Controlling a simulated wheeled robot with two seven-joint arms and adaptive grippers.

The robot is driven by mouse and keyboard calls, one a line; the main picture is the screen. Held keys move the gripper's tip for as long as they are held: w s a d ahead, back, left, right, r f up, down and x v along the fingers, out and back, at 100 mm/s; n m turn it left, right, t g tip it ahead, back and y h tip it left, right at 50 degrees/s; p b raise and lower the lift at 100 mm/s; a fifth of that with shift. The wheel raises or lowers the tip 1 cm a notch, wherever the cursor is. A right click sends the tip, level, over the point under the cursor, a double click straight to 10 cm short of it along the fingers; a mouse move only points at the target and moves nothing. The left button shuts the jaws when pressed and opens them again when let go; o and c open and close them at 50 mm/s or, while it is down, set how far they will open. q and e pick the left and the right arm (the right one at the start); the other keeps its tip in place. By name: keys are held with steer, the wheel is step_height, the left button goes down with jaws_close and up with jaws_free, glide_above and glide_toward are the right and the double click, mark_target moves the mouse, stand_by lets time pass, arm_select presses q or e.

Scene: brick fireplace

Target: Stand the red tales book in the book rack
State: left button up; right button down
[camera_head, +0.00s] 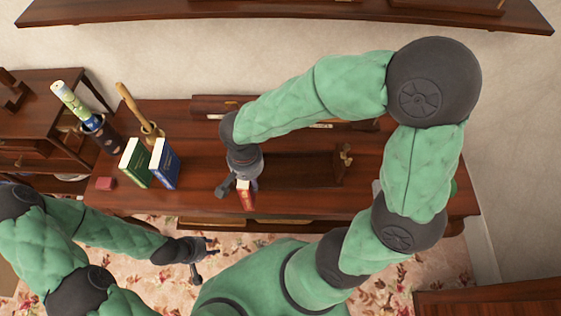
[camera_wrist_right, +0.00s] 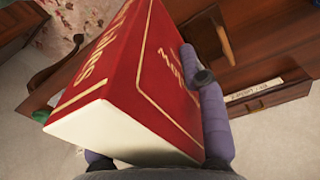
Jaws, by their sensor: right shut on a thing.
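The red tales book (camera_head: 246,196) is in my right gripper (camera_head: 238,187), above the front part of the dark wooden desk. In the right wrist view the red book (camera_wrist_right: 140,75) fills the middle, tilted, with gold lettering on spine and cover and pale page edges towards the camera. One finger of the right gripper lies along its cover; the other is mostly hidden behind it. The dark wooden book rack (camera_head: 305,171) appears to be the long holder just right of the red book. My left gripper (camera_head: 206,262) is open and empty in front of the desk, over the carpet.
A green book (camera_head: 134,163) and a blue book (camera_head: 164,163) stand on the desk at left. Behind them are a wooden mortar-like pot (camera_head: 152,132) and a dark holder (camera_head: 101,132) with rolls.

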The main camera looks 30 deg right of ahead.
steer(key=w+d+f+b, duration=0.2)
steer(key=w+d+f, duration=0.7)
steer(key=f, duration=0.3)
steer(key=shift+w+d+f+b, duration=0.2)
steer(key=shift+f+b, duration=0.1)
steer(key=shift+b, duration=0.1)
steer(key=shift+f, duration=0.1)
steer(key=c, duration=0.7)
jaws_free()
steer(key=shift+a, duration=0.1)
